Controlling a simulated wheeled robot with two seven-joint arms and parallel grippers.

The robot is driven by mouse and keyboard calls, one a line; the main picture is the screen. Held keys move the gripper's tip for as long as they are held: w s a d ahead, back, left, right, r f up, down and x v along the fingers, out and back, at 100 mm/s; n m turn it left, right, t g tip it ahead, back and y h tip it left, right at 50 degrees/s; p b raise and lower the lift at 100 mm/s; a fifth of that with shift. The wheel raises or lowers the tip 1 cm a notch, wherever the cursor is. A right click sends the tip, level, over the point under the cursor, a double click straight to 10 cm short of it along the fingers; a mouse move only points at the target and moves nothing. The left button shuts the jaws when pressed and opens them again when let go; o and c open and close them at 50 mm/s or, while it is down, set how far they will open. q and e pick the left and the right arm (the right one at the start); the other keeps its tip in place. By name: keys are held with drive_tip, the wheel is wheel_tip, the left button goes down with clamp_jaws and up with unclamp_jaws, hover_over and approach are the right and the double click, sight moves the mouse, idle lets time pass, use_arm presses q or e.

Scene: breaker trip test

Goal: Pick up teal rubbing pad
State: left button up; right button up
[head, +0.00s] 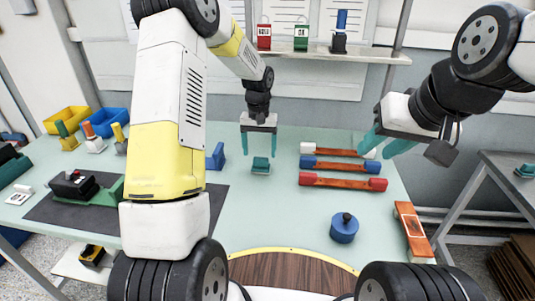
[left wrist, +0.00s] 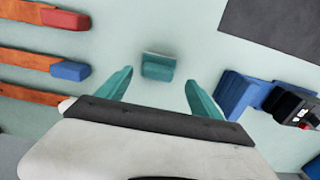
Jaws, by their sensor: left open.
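The teal rubbing pad (head: 261,166) lies on the pale green table near its middle. In the left wrist view the teal rubbing pad (left wrist: 158,68) sits ahead of the gripper, between the lines of the two fingers, with a lighter strip along one edge. My left gripper (head: 259,150) is open and empty, pointing down just above and behind the pad. Its teal fingers (left wrist: 159,80) show apart in the left wrist view, with no visible contact with the pad. My right gripper (head: 383,150) is open and empty, its teal fingers spread above the table's right side.
Several bars with coloured ends lie right of the pad, including one with red ends (head: 342,182). A blue round object (head: 344,228) stands nearer. A blue block (head: 215,157) is left of the pad. A dark mat (head: 70,212) lies at left. The table around the pad is clear.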

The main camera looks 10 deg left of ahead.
sight(261, 158)
use_arm(q)
drive_tip(key=f, duration=0.4)
drive_tip(key=shift+w+d+f, duration=0.1)
drive_tip(key=shift+d+f, duration=0.1)
drive_tip(key=shift+f, duration=0.2)
drive_tip(key=shift+c, duration=0.3)
drive_tip(key=c, duration=1.2)
drive_tip(key=shift+r, duration=0.15)
drive_tip(key=shift+r, duration=0.65)
wheel_tip(261, 158, up, 2)
drive_tip(key=shift+r, duration=0.15)
drive_tip(key=s, duration=1)
drive_tip(key=s+r, duration=0.1)
drive_tip(key=s, duration=0.5)
drive_tip(key=shift+d+r, duration=0.1)
drive_tip(key=shift+d, duration=0.25)
